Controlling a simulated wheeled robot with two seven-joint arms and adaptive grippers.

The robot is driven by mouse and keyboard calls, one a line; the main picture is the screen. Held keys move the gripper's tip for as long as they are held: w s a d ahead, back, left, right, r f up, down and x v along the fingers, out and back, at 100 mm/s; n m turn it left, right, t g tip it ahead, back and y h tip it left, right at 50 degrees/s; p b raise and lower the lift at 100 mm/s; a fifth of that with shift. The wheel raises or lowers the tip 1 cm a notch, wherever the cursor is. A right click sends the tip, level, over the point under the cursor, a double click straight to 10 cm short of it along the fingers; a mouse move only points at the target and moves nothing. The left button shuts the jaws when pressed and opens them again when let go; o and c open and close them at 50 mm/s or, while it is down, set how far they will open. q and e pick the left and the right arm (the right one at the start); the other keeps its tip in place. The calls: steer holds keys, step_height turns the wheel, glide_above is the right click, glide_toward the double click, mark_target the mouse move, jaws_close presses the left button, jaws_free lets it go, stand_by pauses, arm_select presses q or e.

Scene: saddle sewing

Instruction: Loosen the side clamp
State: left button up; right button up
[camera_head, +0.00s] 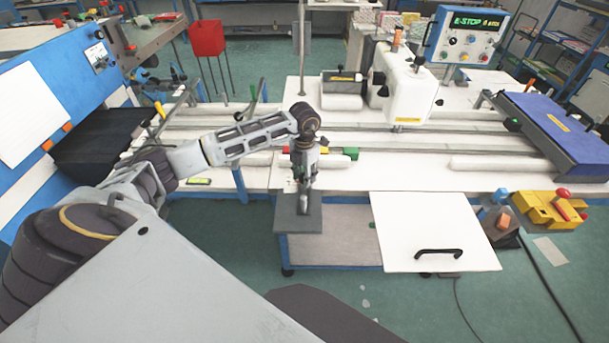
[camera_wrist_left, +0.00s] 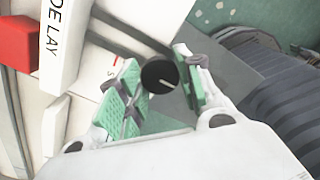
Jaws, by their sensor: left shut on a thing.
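My left gripper (camera_head: 304,205) points down over a dark grey plate (camera_head: 285,220) at the front edge of the white sewing table. The fingers are closed on this knob, which appears to be the side clamp's. The gripper hides the knob and the rest of the clamp in the head view. My right gripper is not in view.
A white bar with red and green ends (camera_head: 335,162) lies just behind the gripper; its lettering shows in the wrist view. A white panel with a black handle (camera_head: 430,235) is to the right. A yellow control box (camera_head: 545,210) stands farther right.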

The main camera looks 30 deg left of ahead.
arm_select(q)
steer(key=n+b, duration=0.1)
steer(key=n, duration=1.4)
steer(key=shift+n, duration=2.8)
steer(key=o, duration=1.1)
steer(key=shift+c, duration=0.2)
